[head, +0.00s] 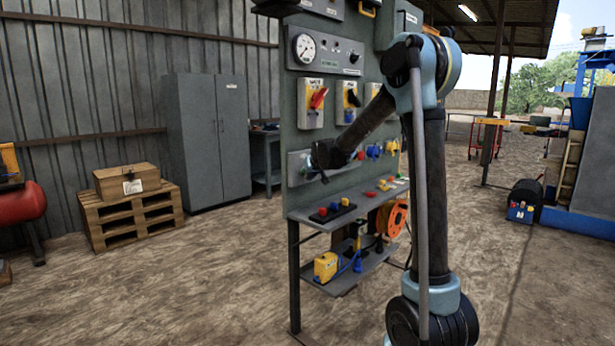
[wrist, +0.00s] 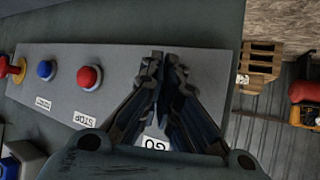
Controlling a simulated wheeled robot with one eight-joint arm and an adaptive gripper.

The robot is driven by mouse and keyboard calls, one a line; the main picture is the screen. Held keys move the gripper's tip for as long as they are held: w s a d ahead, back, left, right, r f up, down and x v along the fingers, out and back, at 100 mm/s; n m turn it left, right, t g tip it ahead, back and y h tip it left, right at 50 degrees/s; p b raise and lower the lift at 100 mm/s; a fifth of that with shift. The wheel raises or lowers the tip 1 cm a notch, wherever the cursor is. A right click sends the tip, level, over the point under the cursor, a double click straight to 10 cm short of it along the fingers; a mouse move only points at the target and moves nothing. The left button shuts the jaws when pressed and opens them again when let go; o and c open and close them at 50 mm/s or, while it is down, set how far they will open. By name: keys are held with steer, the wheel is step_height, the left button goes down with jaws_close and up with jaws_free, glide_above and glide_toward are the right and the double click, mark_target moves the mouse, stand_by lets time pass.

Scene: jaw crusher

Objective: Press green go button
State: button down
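My gripper (head: 322,164) is at the left end of a grey control plate (head: 300,172) on the upright panel. In the wrist view my gripper (wrist: 164,62) looks shut, its two dark fingers close together at the tips with nothing seen between them. The fingers lie in front of the control plate (wrist: 120,62), over the spot beside the white GO label (wrist: 155,144). The green button itself is not visible; the fingers hide that spot. I cannot tell whether the tips touch the plate.
A red button (wrist: 89,77) with a STOP label (wrist: 85,119) sits left of my fingers. Further left are a blue button (wrist: 46,69) and a yellow-and-red one (wrist: 14,70). A shelf (head: 312,217) juts out below the plate in the head view.

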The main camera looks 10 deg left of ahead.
steer(key=shift+r, duration=0.1)
steer(key=shift+s+d, duration=0.1)
steer(key=shift+d, duration=0.05)
stand_by(0.3)
steer(key=s+d, duration=0.3)
steer(key=d, duration=0.2)
steer(key=shift+s, duration=0.4)
steer(key=s+d+f+m+g+h, duration=0.1)
steer(key=s+d+f+g, duration=0.1)
steer(key=s+d, duration=0.85)
steer(key=s+d+f+m+g+h, duration=0.15)
steer(key=s+d, duration=0.55)
steer(key=s, duration=0.7)
steer(key=s+d+f+g, duration=0.1)
steer(key=s+f, duration=0.3)
steer(key=s, duration=0.4)
steer(key=s+d+f+m+g+h, duration=0.1)
steer(key=s+d+f, duration=0.3)
steer(key=s, duration=0.5)
steer(key=s+d+f+g, duration=0.2)
steer(key=s+f, duration=0.2)
steer(key=s, duration=0.4)
steer(key=shift+s+d+f+m, duration=0.25)
steer(key=shift+s+d+m, duration=0.1)
steer(key=shift+d, duration=0.05)
